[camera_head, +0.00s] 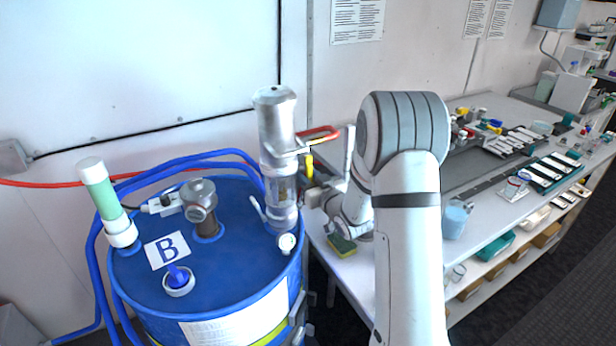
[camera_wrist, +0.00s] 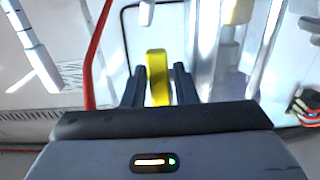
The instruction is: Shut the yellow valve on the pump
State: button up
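The yellow valve handle (camera_wrist: 158,78) stands between the two fingers of my gripper (camera_wrist: 160,84) in the wrist view. In the head view the yellow valve (camera_head: 309,166) shows as a small upright piece at the right side of the pump (camera_head: 279,155). My gripper (camera_head: 316,197) is just below and right of it there, partly hidden by the pump and my arm. Contact with the handle cannot be made out.
The pump stands on a blue drum (camera_head: 235,260) marked B. A red handle (camera_head: 318,134) juts right from the pump above the valve. A white bench (camera_head: 478,212) with tools lies right, with a green-and-yellow sponge (camera_head: 341,245) at its near end. A red hose (camera_wrist: 95,55) runs left of my fingers.

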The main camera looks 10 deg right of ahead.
grip_shut()
jog(key=shift+a, duration=0.15)
jog(key=shift+f+b, duration=0.1)
jog(key=shift+b, duration=0.25)
